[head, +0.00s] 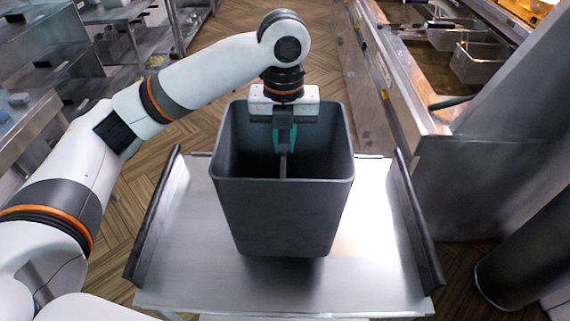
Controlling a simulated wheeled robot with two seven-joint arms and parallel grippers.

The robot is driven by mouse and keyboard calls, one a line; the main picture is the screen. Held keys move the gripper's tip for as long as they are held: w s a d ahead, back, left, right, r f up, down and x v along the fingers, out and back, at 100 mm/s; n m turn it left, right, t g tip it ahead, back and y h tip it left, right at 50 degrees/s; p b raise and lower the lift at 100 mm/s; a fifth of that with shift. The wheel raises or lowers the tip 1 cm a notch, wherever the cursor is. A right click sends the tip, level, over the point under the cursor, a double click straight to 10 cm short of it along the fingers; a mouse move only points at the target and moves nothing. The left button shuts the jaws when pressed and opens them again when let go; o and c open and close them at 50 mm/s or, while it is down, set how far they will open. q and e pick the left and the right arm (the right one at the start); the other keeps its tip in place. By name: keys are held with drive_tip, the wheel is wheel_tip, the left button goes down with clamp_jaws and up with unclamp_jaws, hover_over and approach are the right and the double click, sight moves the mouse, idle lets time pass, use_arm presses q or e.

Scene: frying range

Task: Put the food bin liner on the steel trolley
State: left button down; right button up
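The food bin liner (285,215) is a tall dark grey open bin, upright over the middle of the steel trolley (180,270). Its base appears to rest on the trolley top, though I cannot tell for certain whether a small gap remains. My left gripper (284,148) reaches down into its mouth from above. The teal fingers are closed about a thin upright grey strip inside the bin, which looks like part of the liner. The gripper hides part of the far rim. My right gripper is not in view.
The trolley has dark raised side rails (155,215) at left and right, with bare top around the bin. A fryer counter (378,75) stands on the right and steel shelving (40,60) on the left. A dark cylinder (525,250) stands at lower right.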

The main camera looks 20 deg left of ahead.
use_arm(q)
wheel_tip(320, 180, down, 4)
drive_tip(key=shift+f+p, duration=0.2)
drive_tip(key=shift+p, duration=0.5)
drive_tip(key=shift+f, duration=0.25)
drive_tip(key=c, duration=1.3)
unclamp_jaws()
drive_tip(key=shift+f, duration=0.1)
drive_tip(key=shift+c, duration=0.2)
drive_tip(key=shift+r, duration=0.45)
wheel_tip(320, 180, up, 11)
drive_tip(key=b, duration=0.2)
drive_tip(key=shift+r+b, duration=0.15)
drive_tip(key=shift+b, duration=0.15)
